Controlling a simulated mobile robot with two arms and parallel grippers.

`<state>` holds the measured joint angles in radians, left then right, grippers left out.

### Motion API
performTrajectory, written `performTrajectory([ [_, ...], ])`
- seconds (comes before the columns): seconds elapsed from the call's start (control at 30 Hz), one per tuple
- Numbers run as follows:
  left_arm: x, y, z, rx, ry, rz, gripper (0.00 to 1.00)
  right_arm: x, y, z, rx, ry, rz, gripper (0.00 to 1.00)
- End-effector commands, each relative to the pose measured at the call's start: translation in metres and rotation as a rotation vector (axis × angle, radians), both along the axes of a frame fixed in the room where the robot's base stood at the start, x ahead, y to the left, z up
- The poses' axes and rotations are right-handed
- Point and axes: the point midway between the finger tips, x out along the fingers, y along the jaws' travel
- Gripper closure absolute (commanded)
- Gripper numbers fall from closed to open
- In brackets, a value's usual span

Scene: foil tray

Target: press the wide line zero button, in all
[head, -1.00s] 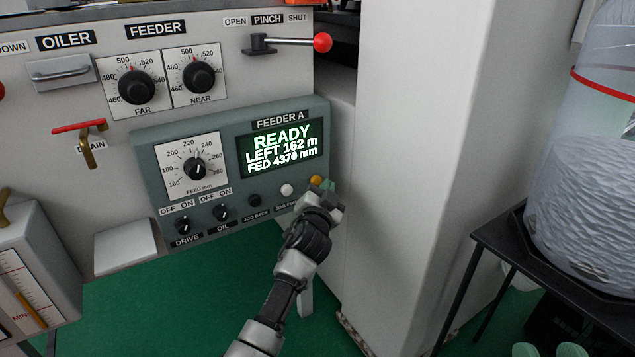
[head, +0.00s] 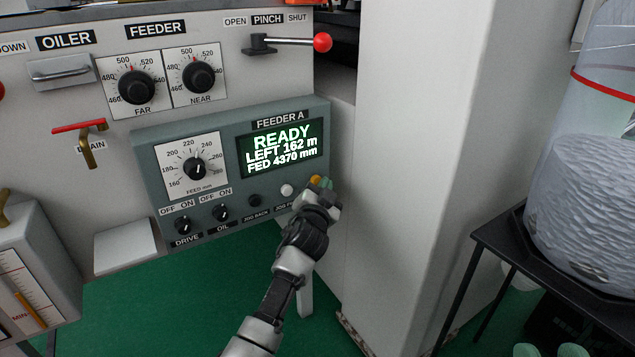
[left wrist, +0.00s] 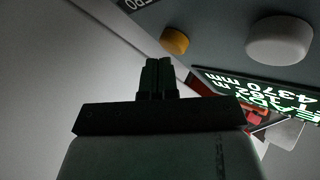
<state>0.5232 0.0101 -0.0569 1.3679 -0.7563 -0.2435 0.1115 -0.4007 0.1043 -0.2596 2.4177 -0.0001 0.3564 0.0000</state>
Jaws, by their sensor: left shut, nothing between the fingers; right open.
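The grey FEEDER A panel (head: 147,160) has an orange button (head: 315,180) at its lower right, just above my left gripper (head: 326,188). Its label is hidden in the head view. In the left wrist view the orange button (left wrist: 175,40) lies beyond and right of my left fingertips (left wrist: 158,62), near a cut-off, upside-down label (left wrist: 132,5) ending in "RO". My left gripper is shut and empty. I cannot tell whether its tips touch the panel. My right gripper is not in view.
A white button (head: 287,190) and a black button (head: 254,200) sit left of the orange one. The screen (head: 281,148) reads READY, LEFT 162 m, FED 4370 mm. A pale column (head: 410,150) stands close on the right. The red-knobbed pinch lever (head: 322,42) is above.

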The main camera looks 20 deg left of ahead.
Motion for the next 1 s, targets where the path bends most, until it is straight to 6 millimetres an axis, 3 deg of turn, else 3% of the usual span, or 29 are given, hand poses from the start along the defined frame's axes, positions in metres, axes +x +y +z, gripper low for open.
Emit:
performTrajectory([
  [1.0, 0.0056, 0.0073, 0.0006, 0.0, -0.001, 0.001, 1.0, -0.0022, 0.0003, 0.0015, 0.007, -0.02, 0.003, 0.57],
])
